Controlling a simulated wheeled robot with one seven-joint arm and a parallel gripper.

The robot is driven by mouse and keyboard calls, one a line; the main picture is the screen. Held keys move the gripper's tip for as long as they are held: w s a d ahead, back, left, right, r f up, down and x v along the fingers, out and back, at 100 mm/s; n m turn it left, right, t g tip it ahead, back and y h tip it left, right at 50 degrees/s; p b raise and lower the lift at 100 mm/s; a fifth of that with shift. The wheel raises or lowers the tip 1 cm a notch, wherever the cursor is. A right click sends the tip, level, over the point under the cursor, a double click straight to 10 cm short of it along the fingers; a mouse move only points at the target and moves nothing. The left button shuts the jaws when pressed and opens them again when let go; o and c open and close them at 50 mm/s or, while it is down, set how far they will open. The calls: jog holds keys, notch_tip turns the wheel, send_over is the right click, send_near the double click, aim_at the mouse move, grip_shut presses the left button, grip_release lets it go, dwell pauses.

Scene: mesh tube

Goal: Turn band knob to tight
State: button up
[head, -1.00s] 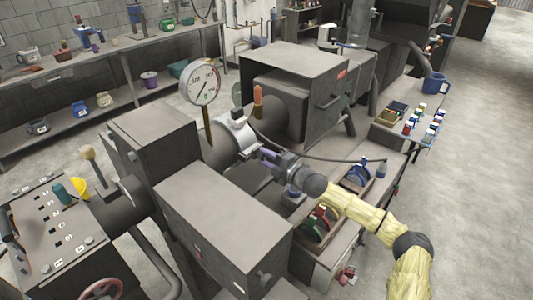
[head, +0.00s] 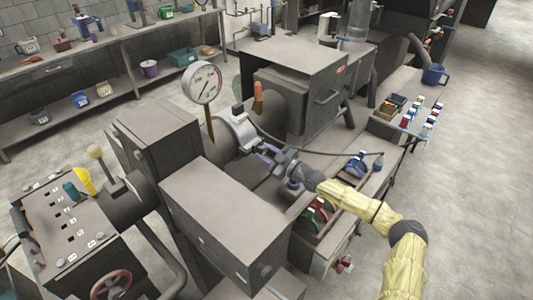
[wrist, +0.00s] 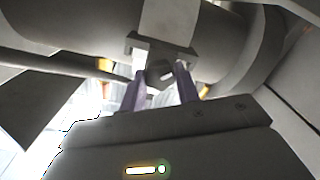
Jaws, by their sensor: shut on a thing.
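A pale band (head: 240,132) wraps around the grey tube beside the dial gauge. In the wrist view the band (wrist: 170,20) runs down to a dark bracket with a small grey hex-shaped knob (wrist: 160,72) under it. My gripper (wrist: 160,84) has its purple fingers on either side of the knob, shut on it. In the head view my gripper (head: 266,154) reaches the near side of the band from the right, and the knob is hidden there. No tight or loose marking is readable.
Large grey boxes (head: 225,215) crowd the near side. A dark cable runs right above my arm. The floor at right is clear.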

jog(key=m, duration=0.4)
jog(key=shift+f+m+b, duration=0.2)
jog(key=shift+m+b, duration=0.15)
jog(key=shift+m, duration=0.05)
jog(key=shift+m+p, duration=0.4)
jog(key=shift+m, duration=1.6)
jog(key=o, duration=1)
jog(key=shift+c, duration=0.2)
jog(key=shift+r, duration=0.15)
jog(key=shift+s+d, duration=0.1)
jog(key=shift+d, duration=0.15)
jog(key=b+v, duration=0.4)
jog(key=v, duration=1.3)
